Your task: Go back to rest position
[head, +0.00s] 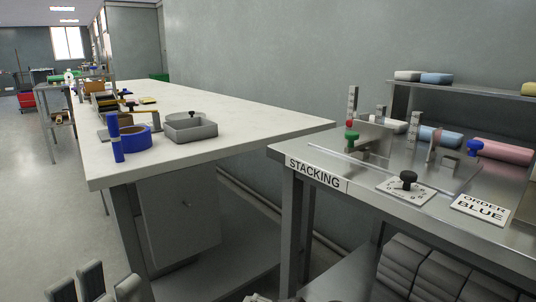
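My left gripper (108,287) shows at the bottom left edge. Its dark, grey-padded fingertips point up and stand apart, with nothing visible between them. The rest of it is cut off by the frame. It is in front of the white-topped table and below its top, apart from it. A small grey piece at the bottom edge, left of the steel table's leg, may be the tip of my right gripper (257,298). Too little shows to tell its state.
The white table (240,122) holds a blue tape roll (137,141), a blue cylinder (116,138) and a grey tray (190,127). The steel "STACKING" table (360,212) stands right, with a dial plate, "ORDER BLUE" sign (483,209) and colored packs.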

